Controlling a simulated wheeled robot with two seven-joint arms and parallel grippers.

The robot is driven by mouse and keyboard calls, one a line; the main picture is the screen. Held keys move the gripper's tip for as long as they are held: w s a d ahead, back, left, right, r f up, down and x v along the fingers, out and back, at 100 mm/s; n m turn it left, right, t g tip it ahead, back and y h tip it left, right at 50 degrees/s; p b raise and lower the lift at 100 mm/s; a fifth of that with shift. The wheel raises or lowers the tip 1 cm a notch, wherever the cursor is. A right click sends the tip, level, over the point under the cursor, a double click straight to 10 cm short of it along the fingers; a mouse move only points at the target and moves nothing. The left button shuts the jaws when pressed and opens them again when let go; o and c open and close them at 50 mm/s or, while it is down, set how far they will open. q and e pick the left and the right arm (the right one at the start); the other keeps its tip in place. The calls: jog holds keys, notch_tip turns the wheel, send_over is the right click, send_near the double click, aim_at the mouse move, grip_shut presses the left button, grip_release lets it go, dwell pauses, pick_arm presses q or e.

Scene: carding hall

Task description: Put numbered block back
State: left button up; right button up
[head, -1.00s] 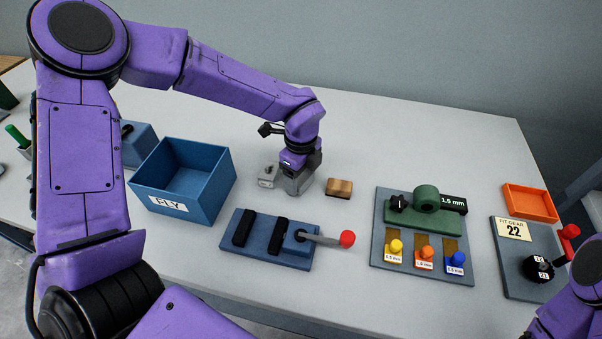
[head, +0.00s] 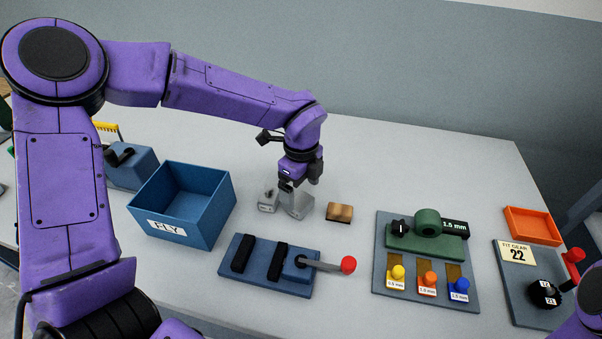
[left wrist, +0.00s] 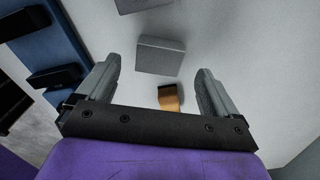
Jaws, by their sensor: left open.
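My left gripper (head: 300,184) points down over the table, open and empty. Below it stands a light grey block (head: 298,206); in the left wrist view this grey block (left wrist: 160,56) lies between the spread fingers (left wrist: 157,75), apart from both. A smaller grey block (head: 268,202) sits just to its left; its edge shows at the top of the wrist view (left wrist: 142,3). A wooden block (head: 339,212) with a dark edge lies to the right, and also in the wrist view (left wrist: 170,97). I can read no number on these blocks. My right gripper is out of view.
A blue open box marked FLY (head: 190,232) stands left. A blue lever board (head: 262,280) with a red knob is in front. Right are a grey board (head: 383,275) with coloured pegs, a FIT GEAR board (head: 510,290) and an orange tray (head: 530,226). The table behind is clear.

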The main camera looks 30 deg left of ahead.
aim_at(300, 201)
pick_arm(q)
notch_tip(300, 201, up, 8)
jog(key=shift+f, duration=0.25)
jog(key=shift+s+f, duration=0.1)
